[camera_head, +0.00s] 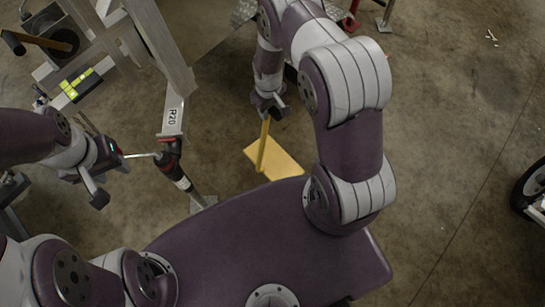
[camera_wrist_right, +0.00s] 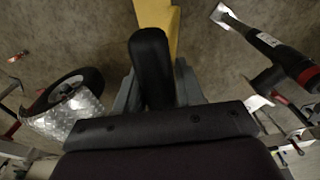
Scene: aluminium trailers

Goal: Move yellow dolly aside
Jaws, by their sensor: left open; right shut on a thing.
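The yellow dolly (camera_head: 285,160) has a flat plate low over the concrete floor and an upright yellow handle, in the middle of the head view. My right gripper (camera_head: 267,112) is shut on the top of that handle. My left gripper (camera_head: 106,173) is open and empty at the left, beside a trailer jack. The dolly's wheels, if any, cannot be seen.
The trailer jack (camera_head: 172,172) with a red and black top stands left of the dolly, by the aluminium frame marked R20 (camera_head: 172,117). A black wheel (camera_head: 530,190) is at the right edge. Open floor (camera_head: 450,130) lies right of my right arm.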

